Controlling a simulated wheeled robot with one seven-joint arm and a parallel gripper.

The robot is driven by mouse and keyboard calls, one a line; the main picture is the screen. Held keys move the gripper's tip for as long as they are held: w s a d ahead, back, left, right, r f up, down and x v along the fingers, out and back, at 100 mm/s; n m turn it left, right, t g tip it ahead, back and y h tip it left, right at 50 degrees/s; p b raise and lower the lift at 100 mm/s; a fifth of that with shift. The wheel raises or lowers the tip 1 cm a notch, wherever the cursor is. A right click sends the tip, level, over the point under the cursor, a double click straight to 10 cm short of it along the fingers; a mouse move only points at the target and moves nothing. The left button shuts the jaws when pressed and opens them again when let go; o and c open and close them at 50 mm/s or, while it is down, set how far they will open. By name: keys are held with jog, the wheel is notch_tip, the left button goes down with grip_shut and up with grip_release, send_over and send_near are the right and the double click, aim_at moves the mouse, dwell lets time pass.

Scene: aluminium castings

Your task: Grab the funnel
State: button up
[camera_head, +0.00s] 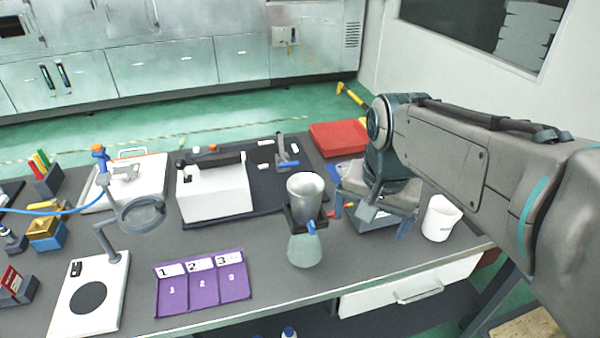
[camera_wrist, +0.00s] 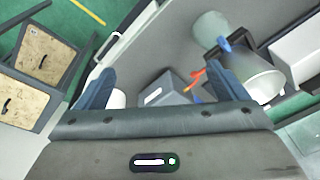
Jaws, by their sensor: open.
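A grey, open-topped, funnel-like vessel (camera_head: 306,186) sits upright in a dark holder (camera_head: 296,219) with a blue clip, near the table's middle. I cannot tell for certain that it is the funnel. A translucent greenish vessel (camera_head: 305,250) shows directly below it. In the wrist view, a pale wide-rimmed vessel (camera_wrist: 262,88) stands beside the right finger, with the greenish one (camera_wrist: 210,28) above it. My gripper (camera_head: 386,214) is open and empty, right of the holder and above a grey box. Its two blue fingers (camera_wrist: 160,90) show apart in the wrist view.
The grey box (camera_wrist: 166,88) with a white label lies between the fingers in view. A white beaker (camera_head: 440,218) stands right of my gripper. A red case (camera_head: 338,138) lies behind. Purple numbered mats (camera_head: 202,283) and a ring stand (camera_head: 110,240) are left.

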jog(key=w+a+r+m+g+p, duration=0.1)
jog(key=w+a+r+m+g, duration=0.1)
jog(key=w+a+r+m, duration=0.9)
jog(key=n, duration=0.1)
send_near(306, 186)
jog(key=s+f, duration=0.2)
jog(key=s, duration=0.2)
jog(key=shift+w+a+f+p, duration=0.1)
jog(key=shift+w+f+p, duration=0.15)
jog(key=shift+f, duration=1.05)
jog(key=shift+w+a+f+p, duration=0.1)
jog(key=shift+f+p, duration=0.1)
jog(key=shift+f, duration=1.1)
jog(key=c, duration=1.1)
